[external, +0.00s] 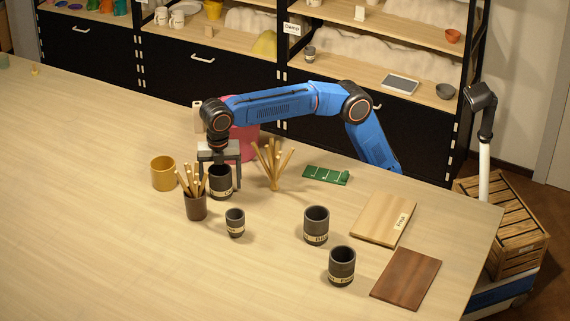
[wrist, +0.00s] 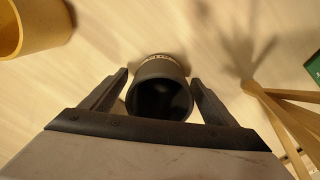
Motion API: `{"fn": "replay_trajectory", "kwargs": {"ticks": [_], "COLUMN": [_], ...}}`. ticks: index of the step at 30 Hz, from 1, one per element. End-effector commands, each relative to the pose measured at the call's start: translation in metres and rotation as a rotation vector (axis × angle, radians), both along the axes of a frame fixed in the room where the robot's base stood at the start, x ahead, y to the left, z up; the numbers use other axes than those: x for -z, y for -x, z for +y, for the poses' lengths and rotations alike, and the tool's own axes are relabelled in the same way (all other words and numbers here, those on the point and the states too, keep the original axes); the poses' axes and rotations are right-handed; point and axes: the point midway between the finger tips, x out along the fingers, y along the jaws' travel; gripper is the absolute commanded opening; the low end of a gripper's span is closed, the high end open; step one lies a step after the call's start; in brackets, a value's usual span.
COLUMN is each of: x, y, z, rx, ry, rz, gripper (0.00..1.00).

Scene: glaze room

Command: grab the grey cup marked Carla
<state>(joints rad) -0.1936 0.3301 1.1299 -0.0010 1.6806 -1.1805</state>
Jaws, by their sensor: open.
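A dark grey cup (external: 221,187) stands upright on the table under my gripper (external: 221,172). Its pale name label seems to start with C, but the rest is too small to read. In the wrist view this cup (wrist: 160,92) sits between the two fingers of my gripper (wrist: 158,78), which is open with a finger on either side. The label shows only as a thin strip on the far side there. Other dark grey labelled cups stand apart: a small one (external: 235,223), a larger one (external: 316,225) and another (external: 342,266). Their names are not clearly readable.
A brown pot with sticks (external: 196,206) stands close to the left of the cup, and a yellow mug (external: 163,173) beyond it. A bundle of sticks (external: 272,170) stands to the right, with a pink container (external: 244,143) behind.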

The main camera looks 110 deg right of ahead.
Motion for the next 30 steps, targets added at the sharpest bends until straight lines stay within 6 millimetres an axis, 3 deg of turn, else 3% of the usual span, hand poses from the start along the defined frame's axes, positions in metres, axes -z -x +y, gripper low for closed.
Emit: {"fn": "replay_trajectory", "kwargs": {"ticks": [10,17,26,30], "x": [0.008,0.008,0.005,-0.010], "y": [0.000,0.000,0.000,-0.001], "z": [0.000,0.000,0.000,0.000], "rx": [0.000,0.000,0.000,0.000], "ry": [0.000,0.000,-0.001,0.000], "rz": [-0.001,-0.001,-0.001,-0.003], "gripper": [0.81,0.29,0.29,0.29]}}
